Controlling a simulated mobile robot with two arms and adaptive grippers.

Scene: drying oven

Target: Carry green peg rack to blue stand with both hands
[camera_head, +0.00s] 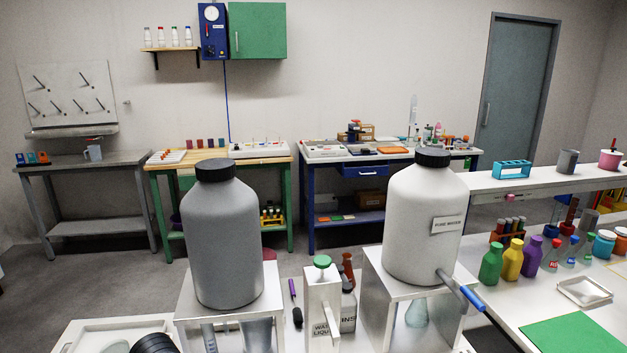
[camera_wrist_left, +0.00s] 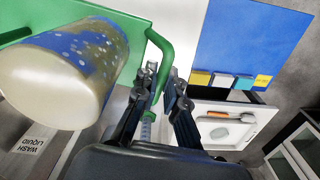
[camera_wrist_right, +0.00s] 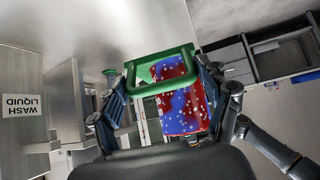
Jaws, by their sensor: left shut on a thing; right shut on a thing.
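The green peg rack (camera_wrist_left: 135,12) shows in the left wrist view as a green panel with a rounded handle loop. It also shows in the right wrist view (camera_wrist_right: 150,64) as a green frame. My left gripper (camera_wrist_left: 160,78) is shut on the handle loop. My right gripper (camera_wrist_right: 166,76) is shut on the green frame. A speckled cup (camera_wrist_left: 75,70) with a pale base lies against the rack in the left wrist view. A red-and-blue speckled cup (camera_wrist_right: 182,105) shows between the right fingers. The head view shows neither gripper. I cannot identify the blue stand with certainty.
A blue panel (camera_wrist_left: 250,40) stands beyond an open drawer (camera_wrist_left: 225,120) holding tools. A box labelled wash liquid (camera_wrist_right: 22,105) is at the left of the right wrist view. Large grey (camera_head: 215,235) and white (camera_head: 425,220) bottles stand in front in the head view.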

